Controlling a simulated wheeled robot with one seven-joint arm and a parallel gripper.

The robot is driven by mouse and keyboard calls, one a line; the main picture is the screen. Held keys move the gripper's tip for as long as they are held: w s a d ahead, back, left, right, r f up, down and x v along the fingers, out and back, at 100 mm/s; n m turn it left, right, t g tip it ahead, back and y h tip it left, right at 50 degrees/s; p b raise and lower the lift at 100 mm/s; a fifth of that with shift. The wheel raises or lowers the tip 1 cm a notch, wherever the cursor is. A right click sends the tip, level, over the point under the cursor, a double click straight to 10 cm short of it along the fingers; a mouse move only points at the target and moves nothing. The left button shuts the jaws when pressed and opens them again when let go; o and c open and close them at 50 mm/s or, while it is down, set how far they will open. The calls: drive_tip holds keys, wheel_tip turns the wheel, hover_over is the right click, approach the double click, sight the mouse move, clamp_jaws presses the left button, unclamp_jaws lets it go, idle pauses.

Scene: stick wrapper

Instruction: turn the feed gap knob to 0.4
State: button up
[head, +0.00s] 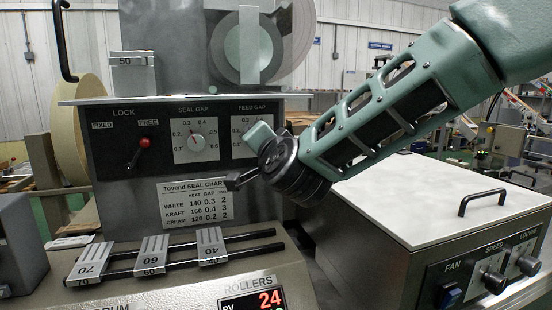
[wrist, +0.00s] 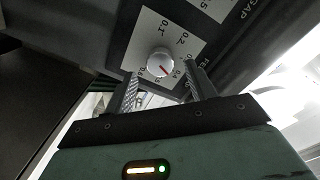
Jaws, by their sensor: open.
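The feed gap knob (wrist: 159,61) is a small round pale knob with a red pointer, on a white dial plate (wrist: 148,28) in the wrist view. Its pointer slants to the lower right of the picture; the figures there are too small or covered to read surely. My gripper (wrist: 162,68) is open, with one ridged finger on each side of the knob's lower part. I cannot tell whether either finger touches it. In the head view my wrist covers the knob and most of the feed gap dial (head: 246,121).
The seal gap knob (head: 196,140) sits left of the feed gap dial. The lock lever (head: 144,143) is further left. A seal chart (head: 194,203) and sliding weights (head: 151,250) are below. A box with a pale top (head: 430,200) and a black handle stands right, under my arm.

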drive_tip(key=b+v, duration=0.3)
drive_tip(key=v, duration=1.2)
